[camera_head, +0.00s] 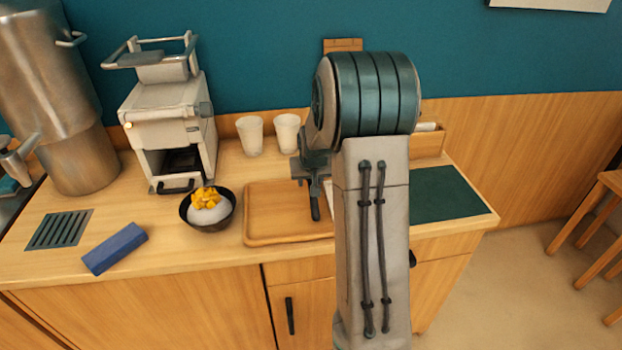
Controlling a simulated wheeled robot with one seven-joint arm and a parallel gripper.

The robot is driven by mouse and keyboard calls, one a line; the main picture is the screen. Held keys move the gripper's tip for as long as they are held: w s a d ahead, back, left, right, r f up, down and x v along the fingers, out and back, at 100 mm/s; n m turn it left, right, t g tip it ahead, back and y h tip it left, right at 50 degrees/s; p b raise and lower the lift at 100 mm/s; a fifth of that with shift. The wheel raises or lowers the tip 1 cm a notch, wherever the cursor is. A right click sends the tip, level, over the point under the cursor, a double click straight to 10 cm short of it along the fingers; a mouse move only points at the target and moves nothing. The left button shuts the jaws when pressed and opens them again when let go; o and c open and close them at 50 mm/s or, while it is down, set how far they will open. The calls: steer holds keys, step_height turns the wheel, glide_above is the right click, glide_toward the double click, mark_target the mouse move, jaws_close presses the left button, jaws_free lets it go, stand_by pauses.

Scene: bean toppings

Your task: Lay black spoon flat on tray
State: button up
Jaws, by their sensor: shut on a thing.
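The wooden tray (262,238) lies on the counter, right of the dark bowl; my arm hides its right end. My gripper (311,178) is over the right part of the tray, partly hidden behind my arm. It is shut on the black spoon (315,205), which shows as a short dark shape pointing down toward the tray, upright rather than flat. I cannot tell whether its lower end touches the tray.
A dark bowl (223,222) with white and yellow food stands left of the tray. Two pale cups (250,136) and a white machine (165,120) stand behind. A blue block (114,248) lies front left. A dark green mat (445,194) lies right.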

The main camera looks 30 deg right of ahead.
steer(key=o, duration=1.8)
steer(key=shift+o, duration=0.2)
steer(key=shift+r, duration=0.1)
steer(key=shift+w+r+p+v, duration=0.15)
steer(key=shift+p+v, duration=0.65)
steer(key=shift+v, duration=0.8)
steer(key=shift+w+p+v, duration=0.2)
steer(key=shift+p+v, duration=0.55)
steer(key=shift+v, duration=0.8)
steer(key=shift+w+r+p+v, duration=0.15)
steer(key=shift+p+v, duration=0.65)
steer(key=shift+v, duration=0.8)
steer(key=shift+d, duration=0.15)
steer(key=s+a+r+n, duration=0.1)
steer(key=s+a+r, duration=0.1)
steer(key=s+a, duration=0.3)
steer(key=s+a+r+n+g+y, duration=0.1)
steer(key=s+a+r, duration=0.2)
steer(key=s, duration=1)
steer(key=s+a+r+n+g, duration=0.1)
steer(key=s+a+r, duration=0.1)
steer(key=s+a, duration=0.5)
steer(key=shift+s+a+r+n+y, duration=0.3)
steer(key=shift+s+a, duration=0.1)
steer(key=shift+s, duration=0.55)
